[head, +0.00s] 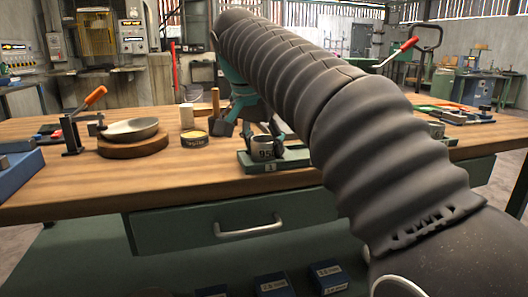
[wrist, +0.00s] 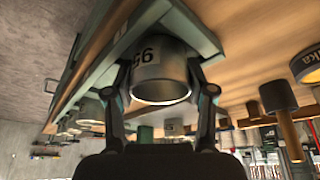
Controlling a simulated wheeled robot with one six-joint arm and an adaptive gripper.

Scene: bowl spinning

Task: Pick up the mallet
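The mallet stands on its dark head with its wooden handle (head: 215,102) upright on the bench, left of my gripper in the head view. In the wrist view, which looks upside down, its dark head (wrist: 278,97) and wooden handle (wrist: 291,137) show at the right. My gripper (wrist: 160,68) has its fingers spread on either side of a metal cup (wrist: 160,88) with a printed number. The head view also shows the cup (head: 263,148) on a green stand (head: 295,158). I cannot tell whether the fingers touch the cup. The mallet is clear of my fingers.
A metal bowl (head: 130,130) on a round wooden base (head: 133,146) is farther left. The wooden bench (head: 190,182) is bare in front. My arm covers the right side.

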